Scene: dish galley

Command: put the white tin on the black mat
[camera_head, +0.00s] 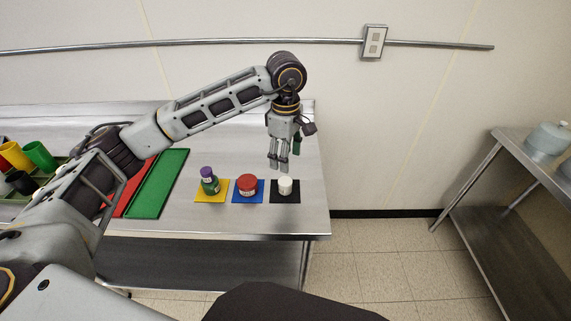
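The white tin (285,186) is a small white cylinder standing upright on the black mat (291,198), near the right end of the steel table. My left gripper (284,162) points down above and slightly behind the tin, apart from it. Its fingers look spread, with nothing visible between them. My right gripper is not in view.
A red tin (247,184) stands on a blue mat (242,200), left of the black mat.

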